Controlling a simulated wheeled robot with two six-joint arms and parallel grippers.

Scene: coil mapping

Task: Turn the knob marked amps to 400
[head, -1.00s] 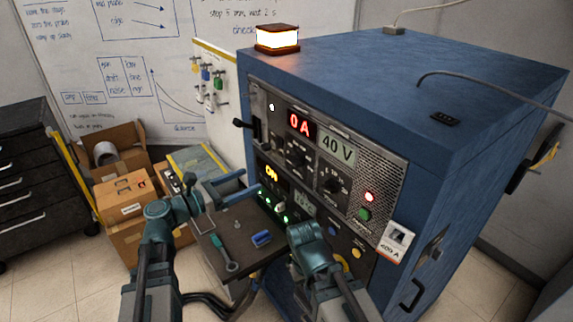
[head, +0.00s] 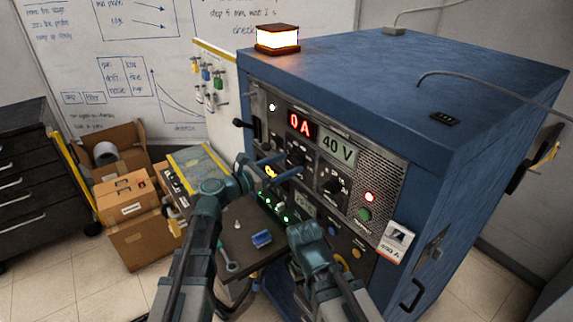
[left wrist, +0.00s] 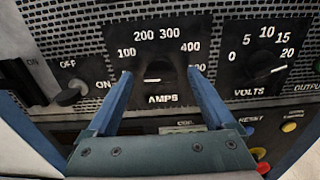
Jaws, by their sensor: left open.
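The amps knob (left wrist: 158,72) is dark and sits below a printed scale from 100 up past 400 in the left wrist view. In the head view the left gripper (head: 280,172) is at the front panel and covers part of the knob's area. The red amps display (head: 301,123) reads 0 A. My right gripper's fingers are hidden from the head view.
The volts knob (left wrist: 265,65) is close on the right of the amps knob. A small shelf (head: 240,242) with a wrench (head: 228,258) and a blue object (head: 261,239) juts out below the panel.

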